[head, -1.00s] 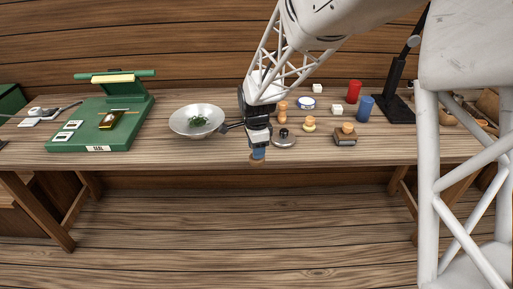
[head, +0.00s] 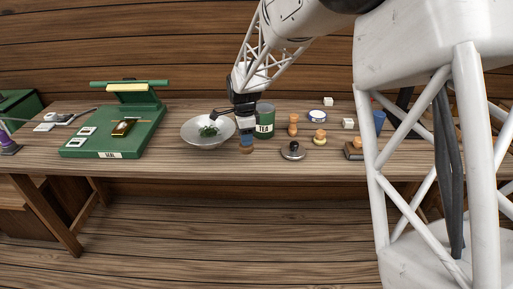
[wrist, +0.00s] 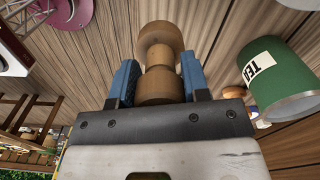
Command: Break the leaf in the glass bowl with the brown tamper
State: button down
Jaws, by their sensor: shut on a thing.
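My gripper (head: 246,139) is shut on a brown wooden tamper (wrist: 158,60). In the wrist view the blue fingers clasp it on both sides, and its rounded end points away from me. In the head view the tamper's tip (head: 246,150) shows just below the fingers, close to the right side of a wide pale bowl (head: 190,137). I cannot tell whether the bowl is glass.
A green tea canister (head: 265,122) stands just right of my gripper. A lid (head: 293,151), another wooden tool (head: 293,125) and small items sit farther right. A green sealing machine (head: 140,137) stands left of the bowl. The table's front edge is close.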

jog(key=w+a+r, duration=0.2)
jog(key=w+a, duration=0.5)
jog(key=a, duration=0.2)
jog(key=w+a+r, duration=0.2)
jog(key=w+a, duration=0.6)
jog(key=a, duration=0.1)
jog(key=shift+a, duration=0.3)
jog(key=shift+w, duration=0.1)
jog(key=shift+f, duration=1.35)
jog(key=shift+f, duration=0.35)
